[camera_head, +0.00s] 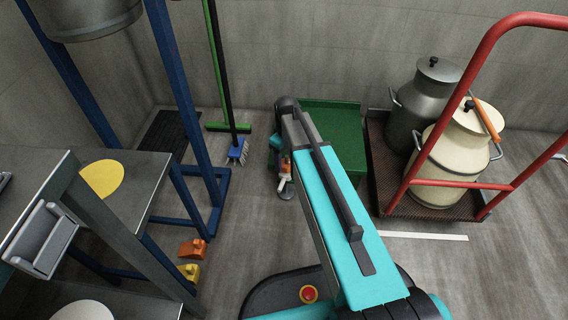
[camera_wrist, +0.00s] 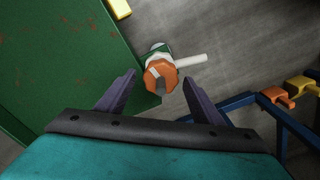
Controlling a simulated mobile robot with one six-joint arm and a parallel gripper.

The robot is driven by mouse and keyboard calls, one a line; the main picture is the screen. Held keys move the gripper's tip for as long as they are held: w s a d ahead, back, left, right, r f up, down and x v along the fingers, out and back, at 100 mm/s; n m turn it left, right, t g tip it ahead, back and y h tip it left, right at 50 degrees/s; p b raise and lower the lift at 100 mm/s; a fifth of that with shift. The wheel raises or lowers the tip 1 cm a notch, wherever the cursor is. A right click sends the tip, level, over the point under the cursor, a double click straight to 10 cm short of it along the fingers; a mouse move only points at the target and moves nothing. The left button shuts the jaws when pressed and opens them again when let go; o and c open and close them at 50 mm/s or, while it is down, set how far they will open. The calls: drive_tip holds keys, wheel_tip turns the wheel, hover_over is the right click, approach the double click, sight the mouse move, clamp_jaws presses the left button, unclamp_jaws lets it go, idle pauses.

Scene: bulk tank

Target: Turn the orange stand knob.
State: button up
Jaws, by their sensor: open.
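The orange knob (camera_wrist: 161,79) is faceted, with a grey bar on its face, in the upper middle of the wrist view. A white spout or handle (camera_wrist: 190,61) extends to its right. It sits by the corner of a green stand (camera_wrist: 60,60). In the head view the small orange part (camera_head: 286,165) shows beside my arm, with the green stand (camera_head: 335,130) to its right. My gripper (camera_wrist: 159,78) is open and empty, its dark purple fingers apart on the left and right below the knob in the picture. Contact with the knob cannot be seen. My arm hides much of this area in the head view.
A red-railed trolley (camera_head: 470,192) with two milk cans stands right. A blue frame (camera_head: 185,110) and grey table (camera_head: 140,200) stand left. Orange (camera_head: 193,247) and yellow (camera_head: 189,271) pedal-like parts are low left. A broom (camera_head: 238,150) leans at the wall. Floor front right is clear.

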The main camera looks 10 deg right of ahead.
drive_tip(key=shift+f, duration=0.35)
drive_tip(key=c, duration=0.9)
drive_tip(key=shift+a, duration=0.35)
drive_tip(key=shift+c, duration=0.7)
drive_tip(key=shift+d, duration=0.3)
drive_tip(key=shift+r+m+p, duration=0.2)
drive_tip(key=shift+m+p, duration=0.4)
drive_tip(key=shift+p, duration=0.6)
